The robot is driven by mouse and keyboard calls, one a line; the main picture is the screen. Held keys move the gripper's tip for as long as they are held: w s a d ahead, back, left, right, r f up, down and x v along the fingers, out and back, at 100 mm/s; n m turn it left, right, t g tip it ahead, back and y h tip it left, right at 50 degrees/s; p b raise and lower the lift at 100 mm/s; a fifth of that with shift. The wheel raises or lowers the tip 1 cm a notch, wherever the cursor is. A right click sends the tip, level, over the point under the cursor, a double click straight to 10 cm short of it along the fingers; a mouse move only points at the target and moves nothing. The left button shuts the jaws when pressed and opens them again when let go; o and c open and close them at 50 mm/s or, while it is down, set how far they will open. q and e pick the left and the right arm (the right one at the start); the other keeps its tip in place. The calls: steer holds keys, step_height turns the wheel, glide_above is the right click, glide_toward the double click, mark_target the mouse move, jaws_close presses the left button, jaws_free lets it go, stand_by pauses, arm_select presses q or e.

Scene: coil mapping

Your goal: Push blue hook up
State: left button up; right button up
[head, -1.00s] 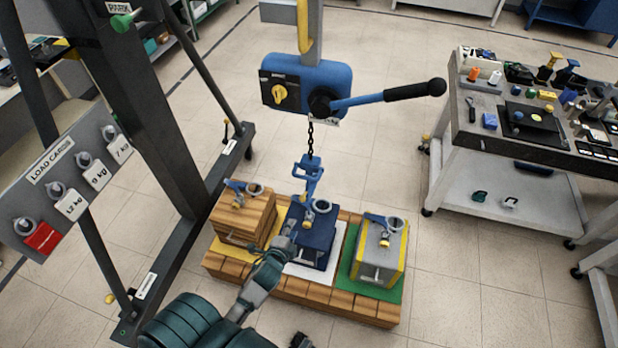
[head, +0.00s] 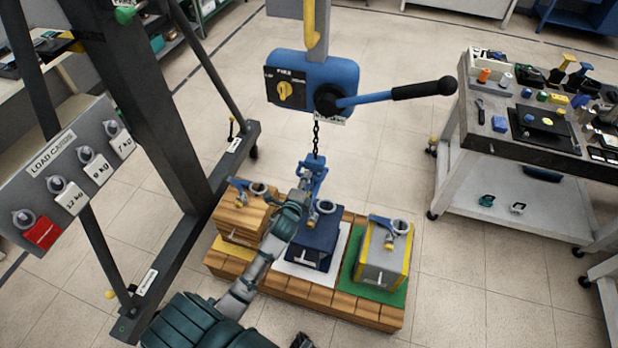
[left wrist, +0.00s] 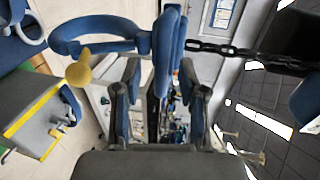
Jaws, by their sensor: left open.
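The blue hook (head: 313,170) hangs on a chain (head: 316,135) below the blue hoist, above the dark blue block (head: 313,245). My left gripper (head: 303,185) is at the hook's left side in the head view, and my arm reaches up to it from below. In the left wrist view the left gripper's two fingers (left wrist: 161,95) are apart, with the blue hook (left wrist: 168,55) just ahead and partly between the tips. I cannot tell whether they touch. My right gripper does not show clearly.
The blue hoist (head: 340,80) has a long black-handled lever. A wooden block (head: 240,222) and a grey block (head: 382,262) flank the blue one on a wooden pallet (head: 340,300). A dark frame (head: 150,130) stands left, a tool table (head: 470,140) right.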

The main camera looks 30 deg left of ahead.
arm_select(q)
steer(key=shift+x, duration=1.5)
jaws_close()
